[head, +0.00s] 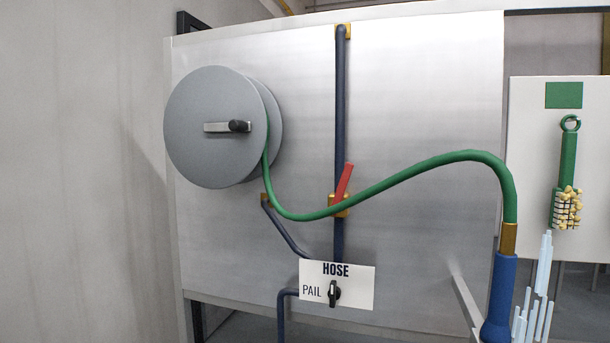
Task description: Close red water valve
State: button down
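The red water valve handle (344,181) sits on a brass valve body (341,211) on a dark vertical pipe (340,110). The handle points up and leans slightly right of the pipe's line. The green hose (400,180) passes in front of the valve body and partly hides it. The hose ends at a blue nozzle (503,290) at the lower right. Pale blue bars (541,270) that look like water jets stand beside the nozzle. My gripper is not in view.
A grey hose reel (205,150) with a crank is on the metal panel (430,80) at upper left. A HOSE/PAIL sign (357,287) with a black knob (334,294) is below the valve. A green brush (567,165) hangs on a white board at right.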

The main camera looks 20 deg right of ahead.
aim_at(345, 177)
jog(key=i+j, duration=0.1)
jog(key=j, duration=0.2)
jog(key=i+j, duration=0.15)
jog(key=j, duration=0.15)
jog(key=i+j, duration=0.1)
jog(key=j, duration=0.25)
jog(key=i+j+z, duration=0.1)
jog(key=i, duration=0.3)
